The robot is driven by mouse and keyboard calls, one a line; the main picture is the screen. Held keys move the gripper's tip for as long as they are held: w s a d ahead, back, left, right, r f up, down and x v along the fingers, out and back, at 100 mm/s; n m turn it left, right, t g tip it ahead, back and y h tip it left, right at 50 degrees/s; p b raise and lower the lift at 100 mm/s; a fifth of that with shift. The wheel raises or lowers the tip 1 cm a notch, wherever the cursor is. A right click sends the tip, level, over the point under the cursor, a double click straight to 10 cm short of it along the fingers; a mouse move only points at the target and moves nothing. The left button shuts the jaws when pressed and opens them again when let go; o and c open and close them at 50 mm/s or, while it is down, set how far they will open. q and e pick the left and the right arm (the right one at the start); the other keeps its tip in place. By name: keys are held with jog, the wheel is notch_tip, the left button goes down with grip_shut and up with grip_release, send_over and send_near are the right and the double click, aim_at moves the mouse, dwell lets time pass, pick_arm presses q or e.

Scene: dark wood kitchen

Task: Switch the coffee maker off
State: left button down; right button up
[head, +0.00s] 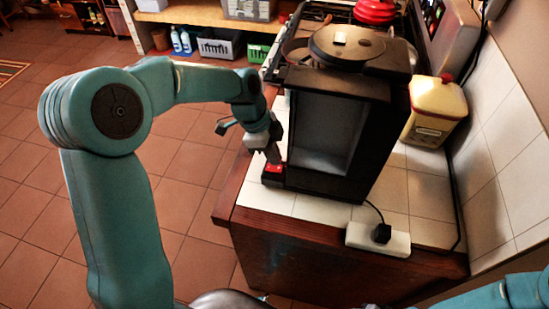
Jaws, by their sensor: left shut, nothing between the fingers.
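The coffee maker (372,125) is a tall black machine with an open front bay, standing on the white-tiled counter. A small red switch (273,169) sits on a low black block at the left foot of the machine. My left gripper (273,157) is shut and empty, pointing down with its fingertips at the red switch. I cannot tell whether they touch it or hover just above. The fingers cover part of the switch, so its position is unclear. My right arm shows only as a teal link at the lower right; its gripper is out of view.
A white power strip (377,239) with a black plug lies at the counter's front edge. A yellow container (434,111) stands right of the machine by the tiled wall. A stove with a red pot (375,11) is behind. Open floor lies left.

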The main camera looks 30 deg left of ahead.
aim_at(274, 168)
pick_arm(q)
jog(key=shift+x, duration=1.2)
jog(key=shift+a+f, duration=0.1)
jog(key=shift+a, duration=0.1)
